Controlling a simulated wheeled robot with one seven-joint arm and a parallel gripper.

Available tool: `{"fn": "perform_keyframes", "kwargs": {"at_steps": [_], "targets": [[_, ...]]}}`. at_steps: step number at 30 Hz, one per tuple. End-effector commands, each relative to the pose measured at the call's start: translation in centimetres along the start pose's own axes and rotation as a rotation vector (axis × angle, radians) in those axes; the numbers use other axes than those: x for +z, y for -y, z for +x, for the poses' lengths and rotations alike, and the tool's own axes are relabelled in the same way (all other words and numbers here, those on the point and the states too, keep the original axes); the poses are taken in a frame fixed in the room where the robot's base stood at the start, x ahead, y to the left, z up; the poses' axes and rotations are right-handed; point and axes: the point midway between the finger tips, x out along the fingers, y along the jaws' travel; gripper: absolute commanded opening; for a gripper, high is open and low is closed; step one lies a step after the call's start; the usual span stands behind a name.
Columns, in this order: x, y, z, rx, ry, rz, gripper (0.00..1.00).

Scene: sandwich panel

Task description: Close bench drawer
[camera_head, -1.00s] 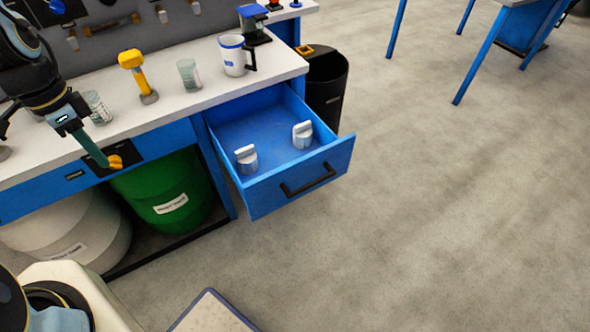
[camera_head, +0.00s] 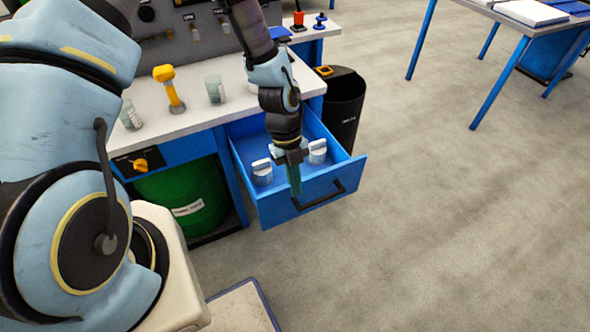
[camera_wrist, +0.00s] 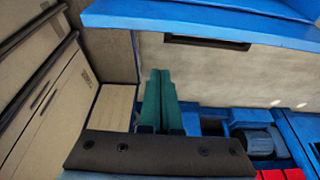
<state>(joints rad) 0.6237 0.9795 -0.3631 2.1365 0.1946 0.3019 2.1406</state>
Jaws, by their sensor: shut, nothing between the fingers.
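The blue bench drawer (camera_head: 272,206) stands open, pulled out from the bench. Its black handle (camera_head: 330,192) is on the front panel. In the wrist view the drawer front (camera_wrist: 270,35) crosses the top, with the handle (camera_wrist: 205,43) under its edge. My gripper (camera_head: 295,190) points down and overlaps the drawer front, left of the handle in the head view. Its green fingers lie together, empty, in the wrist view (camera_wrist: 161,74), apart from the drawer front in that picture. Two white-and-grey knobbed objects (camera_head: 262,174) (camera_head: 317,152) sit in the drawer.
The white benchtop (camera_head: 190,118) holds a yellow-topped tool (camera_head: 168,88) and glass beakers (camera_head: 215,90). A green drum (camera_head: 180,195) stands under the bench, a black bin (camera_head: 345,108) beyond the drawer. The floor to the right is clear up to another blue table (camera_head: 500,45).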

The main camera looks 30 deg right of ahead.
Motion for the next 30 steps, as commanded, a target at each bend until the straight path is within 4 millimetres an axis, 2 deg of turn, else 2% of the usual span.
{"fn": "perform_keyframes", "kwargs": {"at_steps": [7, 10, 15, 30], "targets": [[-0.2, -0.1, 4.4, 0.003, -0.003, -0.001, 0.0], [1.5, 0.0, 3.5, -0.002, 0.003, -0.007, 0.0], [3.2, 0.0, 3.0, -0.002, 0.002, -0.004, 0.0], [3.9, 0.0, 3.0, -0.001, 0.0, -0.003, 0.0]]}}
